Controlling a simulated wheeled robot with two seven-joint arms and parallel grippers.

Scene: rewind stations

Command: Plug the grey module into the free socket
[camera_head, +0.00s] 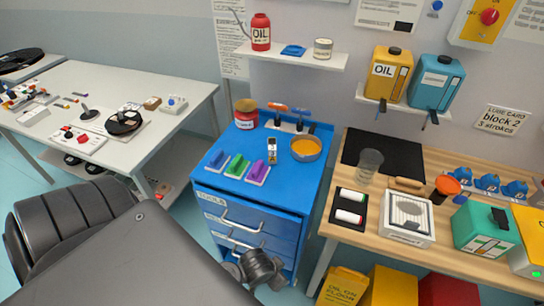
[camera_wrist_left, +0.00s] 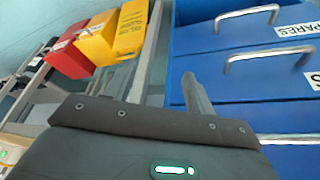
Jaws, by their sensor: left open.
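I cannot pick out a grey module or a free socket with certainty in either view. On the blue drawer cabinet (camera_head: 211,190) stand a blue block (camera_head: 217,161), a green block (camera_head: 237,166) and a purple block (camera_head: 258,172), each on a pale base. A small upright device (camera_head: 272,150) stands behind them. My left gripper (camera_wrist_left: 137,85) is open and empty in the left wrist view, in front of the blue drawer fronts. In the head view, part of my left arm shows low before the cabinet. My right gripper is not in view.
A white table (camera_head: 170,125) with several small parts is at left. A wooden bench (camera_head: 440,240) at right holds a white-framed unit (camera_head: 407,216), a glass (camera_head: 370,165) and a green box (camera_head: 483,228). A bowl (camera_head: 306,148) and red jar (camera_head: 246,115) stand on the cabinet. Yellow and red bins are below the bench.

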